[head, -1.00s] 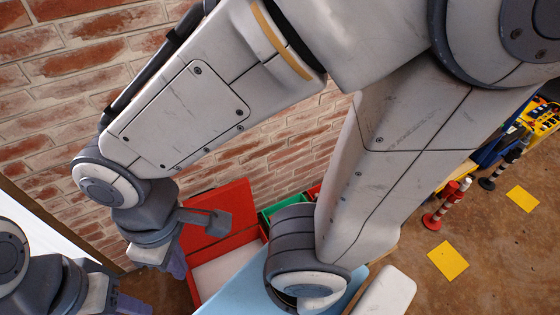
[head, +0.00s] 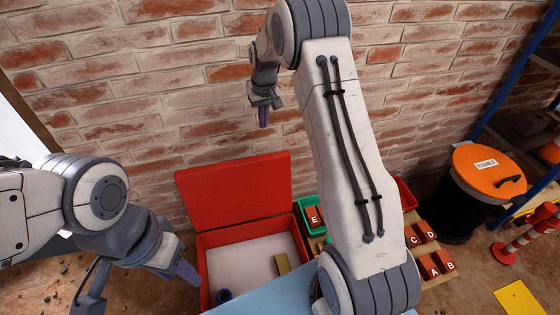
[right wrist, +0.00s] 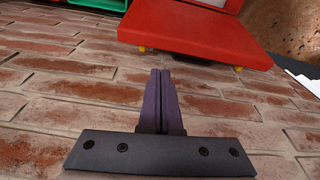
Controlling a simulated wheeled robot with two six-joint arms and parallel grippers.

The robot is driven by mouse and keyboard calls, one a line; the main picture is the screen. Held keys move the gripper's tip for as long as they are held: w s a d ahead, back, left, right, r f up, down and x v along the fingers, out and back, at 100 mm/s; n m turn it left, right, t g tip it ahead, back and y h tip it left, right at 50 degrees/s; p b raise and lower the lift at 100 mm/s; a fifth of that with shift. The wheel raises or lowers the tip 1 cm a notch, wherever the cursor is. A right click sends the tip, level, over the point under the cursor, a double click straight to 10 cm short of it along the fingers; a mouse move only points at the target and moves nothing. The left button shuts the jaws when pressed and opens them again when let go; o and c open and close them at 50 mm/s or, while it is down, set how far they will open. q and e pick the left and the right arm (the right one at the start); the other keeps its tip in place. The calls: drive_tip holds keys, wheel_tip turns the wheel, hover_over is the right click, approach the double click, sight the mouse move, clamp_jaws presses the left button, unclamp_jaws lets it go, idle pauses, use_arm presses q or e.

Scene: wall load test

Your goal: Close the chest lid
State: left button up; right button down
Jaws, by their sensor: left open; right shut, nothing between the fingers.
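The red chest stands against the brick wall, its lid (head: 236,188) raised and leaning back toward the wall. The open chest body (head: 206,262) has a pale floor. My left gripper (head: 188,271) is beside the chest's left wall, its fingers pointing down; I cannot tell whether it touches. It is open and holds nothing I can see. My right gripper (head: 264,117) is above the lid in front of the wall, shut and empty. In the right wrist view its closed fingers (right wrist: 162,85) are apart from a red panel (right wrist: 205,25), which looks like the lid.
A light blue surface (head: 265,300) is in front. Green bin (head: 303,222), lettered red blocks (head: 428,232) and an orange-lidded bin (head: 487,170) stand to the right.

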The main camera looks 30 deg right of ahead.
use_arm(q)
wheel_tip(320, 180, down, 6)
drive_tip(key=b, duration=0.4)
drive_tip(key=shift+f+b, duration=0.15)
drive_tip(key=shift+b, duration=0.15)
use_arm(e)
drive_tip(key=shift+m, duration=0.6)
drive_tip(key=w+d+f, duration=0.1)
drive_tip(key=d+f, duration=0.1)
drive_tip(key=f, duration=0.3)
drive_tip(key=w+d+f, duration=0.1)
drive_tip(key=d+f, duration=0.2)
drive_tip(key=f, duration=0.3)
drive_tip(key=w+d+f, duration=0.1)
drive_tip(key=d+f, duration=0.2)
drive_tip(key=f, duration=0.3)
drive_tip(key=shift+w+f, duration=0.1)
drive_tip(key=shift+w, duration=0.15)
